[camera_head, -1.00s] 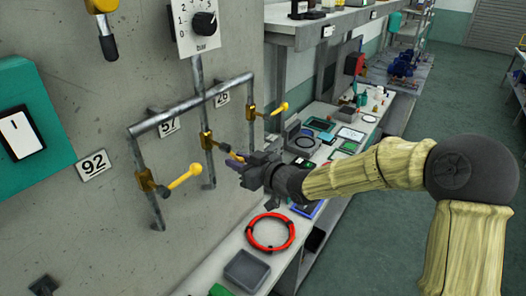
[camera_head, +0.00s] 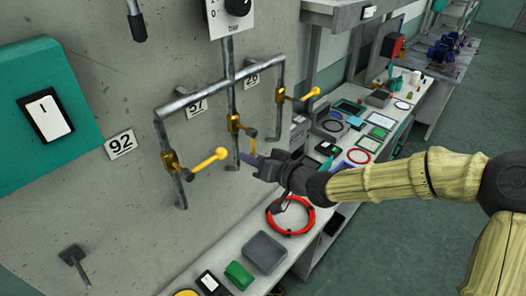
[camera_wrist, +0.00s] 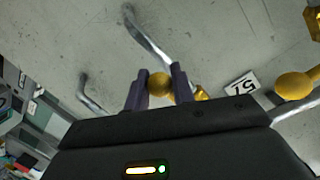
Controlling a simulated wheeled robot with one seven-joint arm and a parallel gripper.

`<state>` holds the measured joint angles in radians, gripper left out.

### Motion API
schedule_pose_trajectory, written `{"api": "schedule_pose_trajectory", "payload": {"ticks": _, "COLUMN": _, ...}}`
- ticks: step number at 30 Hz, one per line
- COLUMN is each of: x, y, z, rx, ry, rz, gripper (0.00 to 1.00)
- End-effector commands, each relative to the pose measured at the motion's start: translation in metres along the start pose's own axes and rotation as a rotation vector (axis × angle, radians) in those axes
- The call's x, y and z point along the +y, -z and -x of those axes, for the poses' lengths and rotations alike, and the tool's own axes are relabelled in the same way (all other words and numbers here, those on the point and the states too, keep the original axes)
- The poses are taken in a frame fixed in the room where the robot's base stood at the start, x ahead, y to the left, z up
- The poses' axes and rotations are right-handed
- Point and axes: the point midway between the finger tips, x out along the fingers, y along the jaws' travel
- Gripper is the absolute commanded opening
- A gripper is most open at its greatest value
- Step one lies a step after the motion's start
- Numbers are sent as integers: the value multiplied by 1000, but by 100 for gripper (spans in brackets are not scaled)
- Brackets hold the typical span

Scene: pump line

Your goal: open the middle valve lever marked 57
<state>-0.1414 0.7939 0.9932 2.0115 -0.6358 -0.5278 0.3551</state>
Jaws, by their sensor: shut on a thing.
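The middle valve (camera_head: 233,124) is a brass body on the middle pipe, beside the number plate 57 (camera_head: 196,108). Its yellow lever slants down to the right, and its end is partly hidden by my gripper (camera_head: 250,160). In the wrist view, the purple fingers of my gripper (camera_wrist: 160,92) are shut on the lever's round yellow knob (camera_wrist: 158,86). The plate 57 (camera_wrist: 241,87) shows upside down to the right of the fingers there.
The left valve's lever (camera_head: 205,162), by plate 92 (camera_head: 120,144), and the right valve's lever (camera_head: 303,97) stick out on both sides. Below is a bench with a red ring (camera_head: 290,230), a grey tray (camera_head: 264,252) and a green block (camera_head: 239,275). A teal switch box (camera_head: 75,110) is at left.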

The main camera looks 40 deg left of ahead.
Motion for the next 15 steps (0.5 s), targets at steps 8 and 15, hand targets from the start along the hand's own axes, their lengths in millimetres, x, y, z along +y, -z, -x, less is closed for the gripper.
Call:
{"api": "schedule_pose_trajectory", "payload": {"ticks": 8, "x": -4, "y": -5, "z": 0, "rx": -11, "ry": 8, "rz": -49, "gripper": 0}}
{"api": "schedule_pose_trajectory", "payload": {"ticks": 15, "x": -4, "y": -5, "z": 0, "rx": -12, "ry": 8, "rz": -50, "gripper": 0}}
